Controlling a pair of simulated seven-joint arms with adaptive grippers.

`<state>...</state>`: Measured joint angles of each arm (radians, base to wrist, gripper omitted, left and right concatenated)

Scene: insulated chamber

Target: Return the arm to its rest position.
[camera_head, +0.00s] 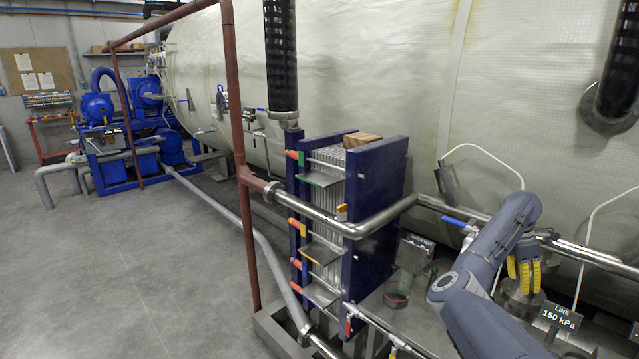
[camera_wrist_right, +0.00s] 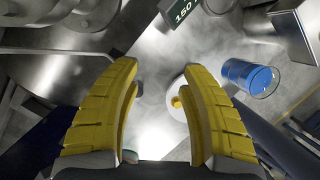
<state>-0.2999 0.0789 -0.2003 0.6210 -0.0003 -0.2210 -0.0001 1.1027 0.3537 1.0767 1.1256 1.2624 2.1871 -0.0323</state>
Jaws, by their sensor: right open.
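My right arm (camera_head: 490,262) comes in from the lower right in the head view, bent at its joint beside the pale insulated chamber. My right gripper (camera_head: 524,275) has yellow fingers that point down near the pipework. In the right wrist view the gripper (camera_wrist_right: 158,70) is open, with its two yellow fingers apart and nothing held between them. A pale round part with a yellow centre (camera_wrist_right: 178,100) shows below and partly behind the right-hand finger. My left arm and left gripper are out of view.
A sign reading 150 kPa (camera_head: 561,317) stands close to the right gripper. A blue plate heat exchanger (camera_head: 376,210) and a steel pipe (camera_head: 450,203) stand left of the arm. A clear, blue-topped cylinder (camera_wrist_right: 250,78) is at right in the wrist view. Open floor (camera_head: 110,270) lies far left.

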